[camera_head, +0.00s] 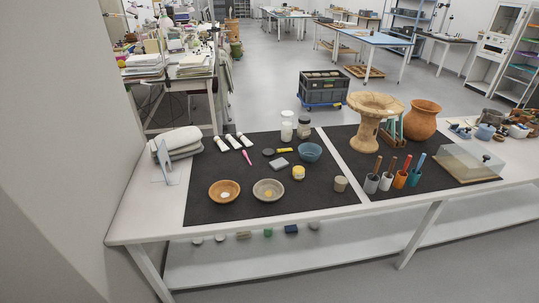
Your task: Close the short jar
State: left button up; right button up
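Several small jars stand on the left dark mat (330,197); I cannot tell for certain which one is the short jar. A low jar with a yellow label (298,174) stands right of the middle of the mat; its top is too small to read as open or covered. At the back stand a white jar (287,132) and a glass-like jar (304,128). A dark round disc (267,152), perhaps a lid, lies flat left of a blue bowl (310,152). Neither of my grippers shows.
Two shallow bowls (224,191) (269,190) stand at the mat's front, and a beige cup (340,184) at its right. White tubes (232,141) lie back left. The right mat holds a pedestal vessel (370,120), an orange pot (422,120), tool cups (400,180) and a clear case (468,162).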

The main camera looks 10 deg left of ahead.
aim_at(298, 171)
jog(key=u, duration=0.2)
jog(key=i, duration=1.05)
jog(key=u, duration=0.35)
